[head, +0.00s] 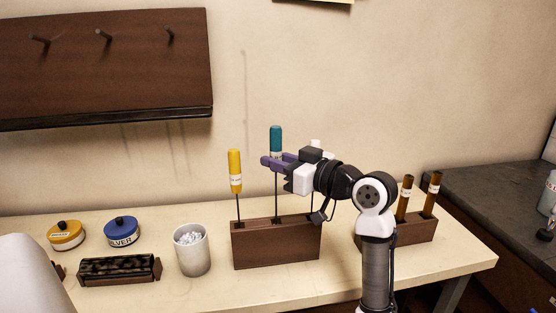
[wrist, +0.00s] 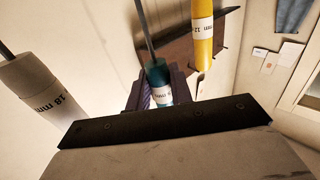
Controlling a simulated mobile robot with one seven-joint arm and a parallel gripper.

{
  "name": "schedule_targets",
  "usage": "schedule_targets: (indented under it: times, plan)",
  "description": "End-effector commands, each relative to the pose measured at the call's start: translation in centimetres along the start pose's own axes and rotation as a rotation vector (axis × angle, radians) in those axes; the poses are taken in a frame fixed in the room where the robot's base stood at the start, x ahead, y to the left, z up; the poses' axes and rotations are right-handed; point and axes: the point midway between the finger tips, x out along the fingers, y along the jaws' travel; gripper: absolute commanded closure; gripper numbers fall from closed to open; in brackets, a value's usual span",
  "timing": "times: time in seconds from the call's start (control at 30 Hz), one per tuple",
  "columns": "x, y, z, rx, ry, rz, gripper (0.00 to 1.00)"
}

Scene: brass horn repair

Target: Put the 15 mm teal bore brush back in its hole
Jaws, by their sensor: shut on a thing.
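The teal brush (head: 276,138) is upright, with its handle up and its thin rod pointing down to the top of the brown wooden block (head: 275,248). It also shows in the wrist view (wrist: 156,76). My gripper (head: 276,161) is shut on the lower part of the teal handle. The rod's lower end meets the middle of the block's top; I cannot tell how far it goes in. The teal handle sits higher than the yellow-handled brush (head: 235,170), which stands in the block's left end. A white brush marked 18 mm (wrist: 42,100) stands on the other side, mostly hidden by my gripper in the head view.
A white cup (head: 192,252) stands left of the block. Yellow (head: 66,235) and blue (head: 122,232) tins and a dark brush (head: 118,270) lie further left. A second wooden block (head: 416,230) with brown-handled tools is at the right. The table's front is clear.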

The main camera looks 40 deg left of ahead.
Motion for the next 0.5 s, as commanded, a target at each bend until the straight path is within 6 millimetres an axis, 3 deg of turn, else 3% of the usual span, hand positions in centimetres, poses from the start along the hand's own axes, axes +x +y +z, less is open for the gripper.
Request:
schedule_targets:
  times: [0.5]
  plan:
    - [0.0,0.0,1.4,0.0,0.0,0.0,1.0]
